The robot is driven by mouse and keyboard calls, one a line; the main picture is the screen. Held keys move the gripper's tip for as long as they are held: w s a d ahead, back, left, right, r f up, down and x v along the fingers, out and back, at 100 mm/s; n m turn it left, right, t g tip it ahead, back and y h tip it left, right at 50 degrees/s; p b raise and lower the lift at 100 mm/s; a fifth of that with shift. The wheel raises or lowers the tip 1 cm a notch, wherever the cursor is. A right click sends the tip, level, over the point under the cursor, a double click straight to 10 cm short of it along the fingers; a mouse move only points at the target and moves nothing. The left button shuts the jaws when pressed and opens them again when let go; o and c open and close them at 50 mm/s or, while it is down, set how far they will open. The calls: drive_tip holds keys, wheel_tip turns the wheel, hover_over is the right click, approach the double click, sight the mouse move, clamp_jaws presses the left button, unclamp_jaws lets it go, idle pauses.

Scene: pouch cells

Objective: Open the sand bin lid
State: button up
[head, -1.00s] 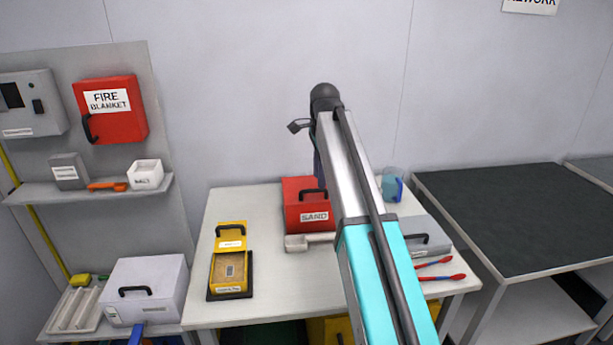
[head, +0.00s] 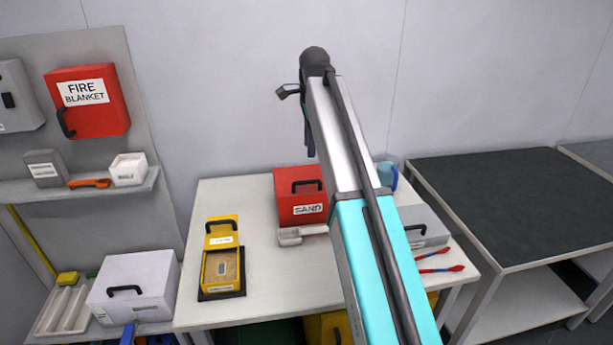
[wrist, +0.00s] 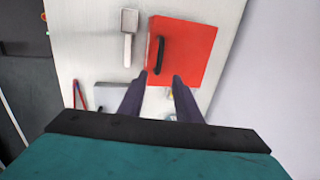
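The red sand bin (head: 299,205) stands at the back of the white table, with a SAND label on its front. Its lid looks shut, and a black handle (head: 307,185) is on it. In the wrist view the bin (wrist: 190,48) and its handle (wrist: 159,52) lie just beyond my fingertips. My gripper (wrist: 160,80) is open and empty, its two dark fingers apart. In the head view the gripper hangs from the raised arm above the bin; only part of a finger shows beside the arm. The fingers seem clear of the handle.
A light scoop (head: 300,235) lies in front of the bin. A yellow open box (head: 221,268) stands to its left. A grey case (head: 424,225), red-tipped tools (head: 440,262) and a blue cup (head: 388,175) are to the right. The wall is close behind.

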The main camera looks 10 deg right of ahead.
sight(308, 182)
drive_tip(key=shift+w+f+p, duration=0.4)
drive_tip(key=shift+f, duration=1.8)
drive_tip(key=shift+w+f+p, duration=0.45)
drive_tip(key=shift+f, duration=1.75)
drive_tip(key=shift+w+f+p, duration=0.4)
drive_tip(key=shift+f, duration=1.8)
clamp_jaws()
